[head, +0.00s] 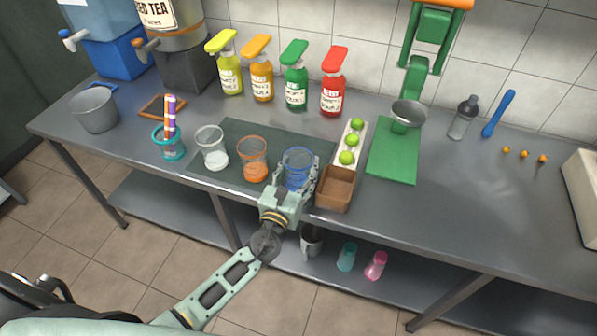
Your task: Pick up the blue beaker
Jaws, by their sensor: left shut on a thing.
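The blue beaker (299,164) stands upright on the dark mat at the front middle of the table, a clear blue cup at the right end of a row. My left gripper (296,185) reaches it from the front, its fingers shut around the beaker's lower part. The fingers and palm hide part of the beaker's base, so I cannot tell whether it touches the mat. My right gripper is not in the head view.
An orange beaker (253,160) stands close left, with a clear beaker (212,148) beyond it. A brown box (337,189) is close right, below a white tray (352,134) of green limes. Pump bottles stand behind. The table's right side has free room.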

